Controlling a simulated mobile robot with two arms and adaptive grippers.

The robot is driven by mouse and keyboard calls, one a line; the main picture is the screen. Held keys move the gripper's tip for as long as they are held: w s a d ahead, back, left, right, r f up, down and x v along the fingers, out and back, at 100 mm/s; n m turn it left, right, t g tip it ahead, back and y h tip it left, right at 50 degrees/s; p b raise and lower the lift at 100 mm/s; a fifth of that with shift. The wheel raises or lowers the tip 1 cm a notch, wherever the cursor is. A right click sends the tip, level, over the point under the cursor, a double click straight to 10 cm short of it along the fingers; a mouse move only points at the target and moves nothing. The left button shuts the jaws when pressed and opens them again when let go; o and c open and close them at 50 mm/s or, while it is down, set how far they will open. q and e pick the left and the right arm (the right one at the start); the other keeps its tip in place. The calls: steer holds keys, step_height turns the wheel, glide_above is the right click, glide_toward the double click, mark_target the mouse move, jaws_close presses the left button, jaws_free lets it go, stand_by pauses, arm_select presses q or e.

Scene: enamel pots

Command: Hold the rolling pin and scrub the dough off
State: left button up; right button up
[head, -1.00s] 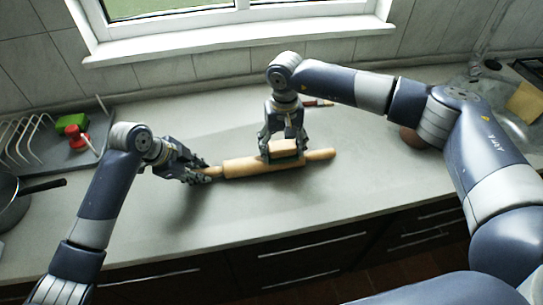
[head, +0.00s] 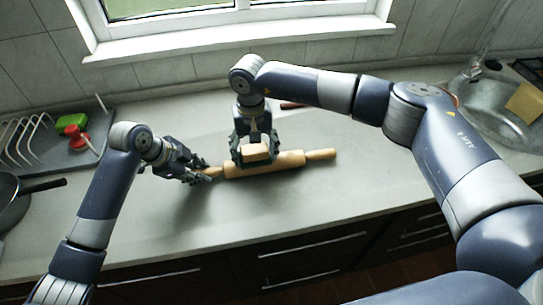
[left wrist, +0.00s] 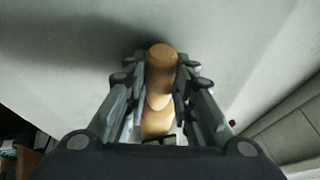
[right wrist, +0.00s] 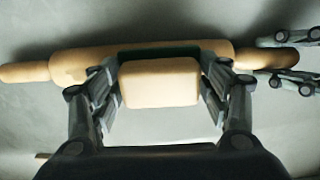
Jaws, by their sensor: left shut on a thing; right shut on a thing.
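The wooden rolling pin (head: 290,160) lies lengthwise across the grey worktop. My left gripper (head: 203,176) is shut on its left handle, which also shows between the fingers in the left wrist view (left wrist: 160,60). My right gripper (head: 254,160) is shut on a scrubber (head: 256,152), a block with a tan top and a dark green underside. The scrubber sits over the left part of the pin's barrel and seems to touch it. In the right wrist view, the scrubber (right wrist: 160,82) covers part of the pin (right wrist: 75,65). I cannot make out dough on the pin.
A sink (head: 490,112) is at the right. The worktop in front of the pin is clear.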

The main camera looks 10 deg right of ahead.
steer(key=shift+r, duration=0.1)
step_height(320, 180, up, 13)
stand_by(0.8)
steer(key=shift+d, duration=0.1)
steer(key=d, duration=1)
stand_by(0.3)
steer(key=a, duration=1)
steer(key=shift+a+f, duration=0.1)
steer(key=shift+f, duration=5.05)
